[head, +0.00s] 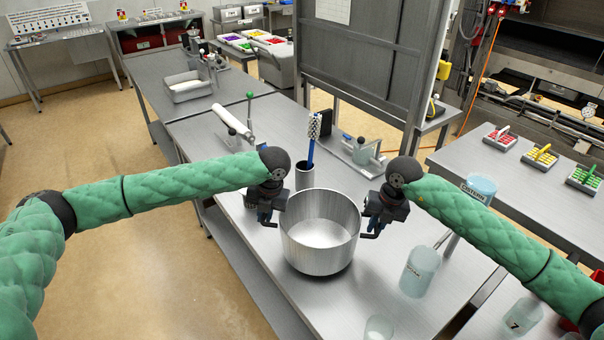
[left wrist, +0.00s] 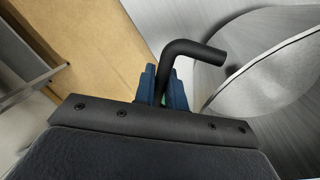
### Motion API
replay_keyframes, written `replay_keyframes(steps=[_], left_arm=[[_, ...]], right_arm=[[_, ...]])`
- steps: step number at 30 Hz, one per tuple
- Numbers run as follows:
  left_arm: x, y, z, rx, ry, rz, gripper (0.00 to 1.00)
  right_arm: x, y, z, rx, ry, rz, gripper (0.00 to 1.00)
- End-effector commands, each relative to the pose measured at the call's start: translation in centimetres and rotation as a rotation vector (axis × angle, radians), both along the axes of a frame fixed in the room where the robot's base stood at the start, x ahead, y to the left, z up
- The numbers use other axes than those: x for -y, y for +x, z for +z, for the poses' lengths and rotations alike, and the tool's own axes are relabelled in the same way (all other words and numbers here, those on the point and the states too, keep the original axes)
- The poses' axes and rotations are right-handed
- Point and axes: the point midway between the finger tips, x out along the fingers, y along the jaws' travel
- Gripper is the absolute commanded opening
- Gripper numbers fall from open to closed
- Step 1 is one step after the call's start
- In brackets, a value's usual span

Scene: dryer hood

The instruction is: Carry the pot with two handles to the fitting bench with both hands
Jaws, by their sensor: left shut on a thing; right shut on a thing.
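The pot (head: 320,246) is a round, open, empty metal pot, upright over the metal bench top in front of me. I cannot tell whether its base touches the bench. My left gripper (head: 267,218) is at its left side, shut on a black bent handle. In the left wrist view the handle (left wrist: 190,50) sits between the blue fingers (left wrist: 164,90), with the pot wall (left wrist: 270,75) to the right. My right gripper (head: 372,230) is at the pot's right side, shut on the other handle, which the gripper mostly hides.
On the bench (head: 260,108), a brush (head: 313,135) stands in a metal cup (head: 304,175) behind the pot. A side table (head: 540,205) with coloured trays stands at the right.

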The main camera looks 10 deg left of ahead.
Motion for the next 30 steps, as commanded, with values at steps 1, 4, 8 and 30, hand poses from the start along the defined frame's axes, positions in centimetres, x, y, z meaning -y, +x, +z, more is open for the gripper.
replay_keyframes(steps=[1,4,8,30], left_arm=[[0.0,0.1,-0.3,0.001,0.0,0.001,0.0],[0.0,0.0,-0.6,0.001,0.0,0.001,0.0],[0.0,0.0,-1.1,0.001,0.0,0.001,0.0],[0.0,0.0,-2.7,0.0,0.0,0.0,0.34]], right_arm=[[0.0,0.0,-0.3,0.001,0.0,0.0,0.0],[0.0,0.0,-0.6,0.001,0.0,0.0,0.0],[0.0,0.0,-1.1,0.001,0.0,0.0,0.0],[0.0,0.0,-2.7,0.0,0.0,0.0,0.34]])
